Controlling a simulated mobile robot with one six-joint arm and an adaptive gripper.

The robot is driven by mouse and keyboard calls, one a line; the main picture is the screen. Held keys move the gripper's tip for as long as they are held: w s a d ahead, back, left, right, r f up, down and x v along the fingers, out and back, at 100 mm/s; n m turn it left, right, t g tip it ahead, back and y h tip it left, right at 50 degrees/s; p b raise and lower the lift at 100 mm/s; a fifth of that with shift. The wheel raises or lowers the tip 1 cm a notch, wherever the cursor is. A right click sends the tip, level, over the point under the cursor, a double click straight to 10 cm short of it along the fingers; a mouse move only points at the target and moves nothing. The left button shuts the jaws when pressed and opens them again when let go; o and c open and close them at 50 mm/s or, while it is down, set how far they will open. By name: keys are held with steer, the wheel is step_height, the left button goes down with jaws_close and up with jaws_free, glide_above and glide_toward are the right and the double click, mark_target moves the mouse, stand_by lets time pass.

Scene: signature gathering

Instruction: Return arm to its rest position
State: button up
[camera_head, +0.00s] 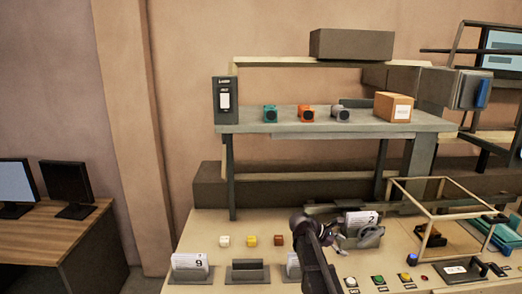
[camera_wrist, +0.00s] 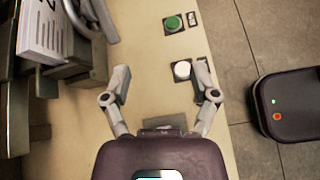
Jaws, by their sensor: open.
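My gripper (camera_wrist: 162,73) is open and empty in the wrist view, its two fingers spread above the edge of the beige worktop (camera_wrist: 145,55). A white button (camera_wrist: 182,69) lies below and between the fingers, with a green button (camera_wrist: 173,23) beyond it. In the head view my arm reaches up from the bottom edge, and my gripper (camera_head: 332,238) is small and partly hidden beside the card holder (camera_head: 370,237). This holder carries a white card (camera_head: 358,220) marked 2. My arm partly covers another card holder behind it.
A card holder marked 9 (camera_head: 190,263) and an empty holder (camera_head: 247,270) stand left of my arm. Small white, yellow and orange cubes (camera_head: 278,240) sit behind them. A shelf (camera_head: 270,126) rises behind. Open floor (camera_wrist: 243,140) borders the worktop.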

steer(key=s+a+f+m+y+b, duration=0.1)
steer(key=s+a+f+m+y, duration=0.2)
steer(key=s, duration=0.4)
steer(key=s+a+f+m+y+b, duration=0.2)
steer(key=s+a+f+m+y, duration=0.2)
steer(key=s+f+m, duration=0.2)
steer(key=s+a+f+m+y+b, duration=0.2)
steer(key=s+a+f+m+y, duration=0.2)
steer(key=s+m, duration=0.2)
steer(key=shift+s+a+f+m, duration=0.15)
steer(key=shift+s+f+m, duration=0.15)
steer(key=shift+s, duration=0.85)
